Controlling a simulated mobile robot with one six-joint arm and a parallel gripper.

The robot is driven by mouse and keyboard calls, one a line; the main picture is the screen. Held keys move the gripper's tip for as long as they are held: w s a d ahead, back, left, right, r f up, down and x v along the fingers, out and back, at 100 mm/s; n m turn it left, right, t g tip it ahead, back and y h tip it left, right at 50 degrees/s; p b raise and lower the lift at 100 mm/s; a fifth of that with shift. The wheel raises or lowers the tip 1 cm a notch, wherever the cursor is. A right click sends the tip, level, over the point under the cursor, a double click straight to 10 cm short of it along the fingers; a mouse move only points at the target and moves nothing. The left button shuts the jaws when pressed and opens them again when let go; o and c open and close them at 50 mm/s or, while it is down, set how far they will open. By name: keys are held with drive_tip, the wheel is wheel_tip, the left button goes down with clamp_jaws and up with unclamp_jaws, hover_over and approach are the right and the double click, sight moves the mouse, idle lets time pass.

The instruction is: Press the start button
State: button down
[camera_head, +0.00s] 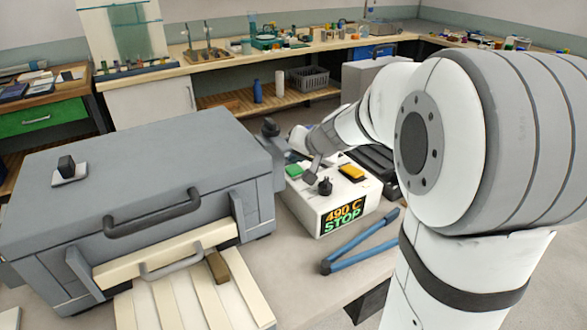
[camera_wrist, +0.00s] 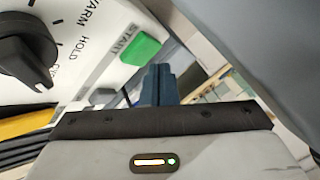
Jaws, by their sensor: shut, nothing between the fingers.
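The green start button (camera_wrist: 142,49) sits on a white control box, beside a printed START label, in the wrist view. In the head view the green button (camera_head: 294,170) is at the left of the box top (camera_head: 318,210). My gripper (camera_wrist: 160,72) is shut and empty, its dark blue fingertips just below and right of the button in the wrist picture.
A grey furnace (camera_head: 130,170) with a handle stands close on the left. Blue-handled tongs (camera_head: 360,245) lie in front of the box. A black case (camera_head: 375,160) is behind it.

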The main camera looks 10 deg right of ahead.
drive_tip(key=shift+f, duration=0.15)
drive_tip(key=shift+f+b, duration=0.3)
drive_tip(key=shift+b, duration=0.4)
drive_tip(key=shift+f+b, duration=0.4)
drive_tip(key=shift+b, duration=0.15)
idle(0.4)
drive_tip(key=shift+s+f+b, duration=0.15)
drive_tip(key=shift+f+b, duration=0.25)
drive_tip(key=shift+f, duration=0.15)
idle(0.6)
drive_tip(key=shift+r, duration=0.1)
drive_tip(key=shift+r+p, duration=0.45)
drive_tip(key=shift+s+a+r, duration=0.1)
drive_tip(key=shift+r, duration=0.55)
